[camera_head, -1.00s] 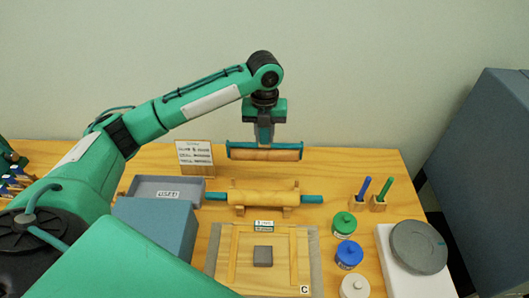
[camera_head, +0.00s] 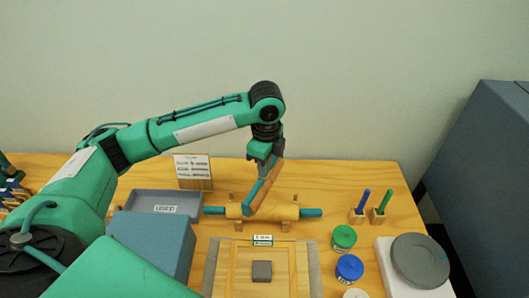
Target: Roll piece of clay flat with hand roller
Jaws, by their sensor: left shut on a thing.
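My left gripper (camera_head: 268,160) is shut on the handle of a hand roller with a teal frame and a wooden cylinder (camera_head: 269,187). The roller hangs at a slant, above or in front of the rolling pin (camera_head: 285,212); I cannot tell the gap. The piece of clay (camera_head: 262,271) is a small grey square block lying on the wooden board (camera_head: 236,272), nearer to me than the roller and apart from it. My right gripper is not in view.
The long rolling pin with teal handles rests on wooden supports behind the board. A grey tray (camera_head: 140,197) and blue-grey box (camera_head: 155,238) stand left. Jars (camera_head: 343,238), pen holders (camera_head: 377,216) and a grey disc (camera_head: 420,260) on a white base stand right.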

